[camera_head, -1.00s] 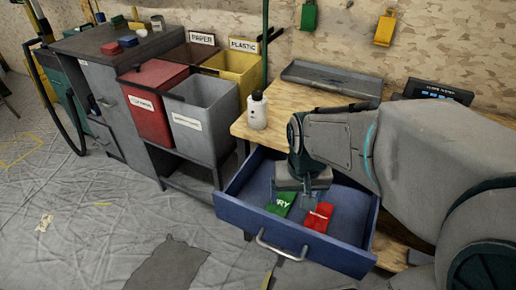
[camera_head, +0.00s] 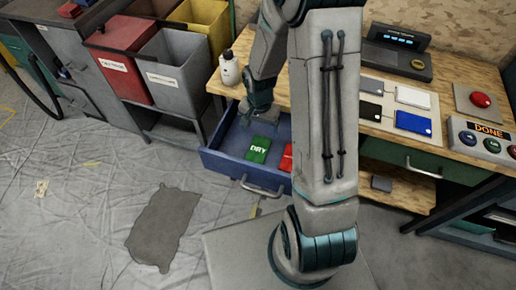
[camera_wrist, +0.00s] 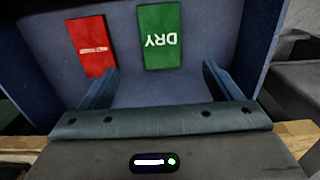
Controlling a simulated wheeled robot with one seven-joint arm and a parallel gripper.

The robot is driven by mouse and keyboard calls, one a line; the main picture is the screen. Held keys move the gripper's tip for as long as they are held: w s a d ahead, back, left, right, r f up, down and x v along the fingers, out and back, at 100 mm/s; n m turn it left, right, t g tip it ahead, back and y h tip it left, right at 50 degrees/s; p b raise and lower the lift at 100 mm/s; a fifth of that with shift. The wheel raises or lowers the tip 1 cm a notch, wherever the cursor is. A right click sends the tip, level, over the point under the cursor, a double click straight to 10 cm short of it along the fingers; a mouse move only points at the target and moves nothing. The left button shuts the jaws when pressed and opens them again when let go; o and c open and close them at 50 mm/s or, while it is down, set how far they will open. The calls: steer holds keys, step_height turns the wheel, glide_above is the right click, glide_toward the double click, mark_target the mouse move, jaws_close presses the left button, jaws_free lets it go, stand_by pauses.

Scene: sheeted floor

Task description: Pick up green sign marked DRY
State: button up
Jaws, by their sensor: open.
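The green sign marked DRY (camera_head: 259,149) lies flat in the open blue drawer (camera_head: 225,165). A red sign (camera_head: 286,158) lies to its right, partly hidden by my arm. In the wrist view the green sign (camera_wrist: 160,37) is upside down, ahead of my gripper, with the red sign (camera_wrist: 92,47) to its left. My gripper (camera_wrist: 165,88) is open and empty, with its two fingers spread wide. In the head view my gripper (camera_head: 256,115) is above the back left part of the drawer, apart from the green sign.
A white bottle (camera_head: 229,68) stands on the workbench's left end. Grey and red bins (camera_head: 180,85) stand left of the drawer. Colored plates (camera_head: 413,122) and a DONE button panel (camera_head: 487,142) are on the bench at right. The drawer walls surround the signs.

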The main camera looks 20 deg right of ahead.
mark_target(258, 149)
steer(key=shift+a+f, duration=0.15)
steer(key=shift+f, duration=5.3)
steer(key=c, duration=1.1)
